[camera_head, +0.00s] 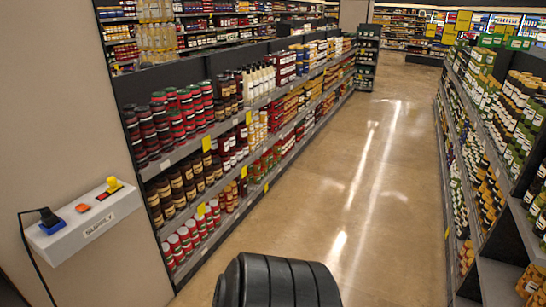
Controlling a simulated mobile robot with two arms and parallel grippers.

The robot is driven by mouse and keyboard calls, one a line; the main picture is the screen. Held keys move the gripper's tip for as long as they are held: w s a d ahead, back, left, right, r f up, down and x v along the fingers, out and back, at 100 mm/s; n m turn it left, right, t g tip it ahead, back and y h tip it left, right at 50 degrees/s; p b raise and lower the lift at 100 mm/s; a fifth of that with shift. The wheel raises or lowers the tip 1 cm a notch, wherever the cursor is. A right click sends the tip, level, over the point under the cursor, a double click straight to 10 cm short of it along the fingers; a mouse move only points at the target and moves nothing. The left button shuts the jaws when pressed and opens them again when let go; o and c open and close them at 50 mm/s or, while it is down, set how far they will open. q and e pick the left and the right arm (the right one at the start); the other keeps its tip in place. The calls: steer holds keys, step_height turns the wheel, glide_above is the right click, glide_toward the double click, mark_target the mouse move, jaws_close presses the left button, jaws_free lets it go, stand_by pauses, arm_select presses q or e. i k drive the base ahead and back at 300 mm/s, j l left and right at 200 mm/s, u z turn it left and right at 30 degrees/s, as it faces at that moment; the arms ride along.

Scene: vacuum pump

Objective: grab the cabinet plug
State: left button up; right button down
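A black plug (49,217) sits in a blue socket (52,228) at the left end of a white supply box on the wall at the lower left. A black cable (32,258) runs from the plug down out of the picture. I cannot tell whether this is the cabinet plug; no other plug shows. Neither of my grippers is in view.
The white box (85,226) also bears an orange switch and a yellow knob (113,184). A black ribbed object (280,283) fills the bottom middle. Stocked shelves (215,139) line the left, others (489,230) the right. The aisle floor (345,200) between is clear.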

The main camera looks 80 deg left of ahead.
mark_target(49, 220)
steer(key=u, duration=4.3)
steer(key=i+l+u, duration=0.2)
steer(key=i+l, duration=0.05)
steer(key=l, duration=0.1)
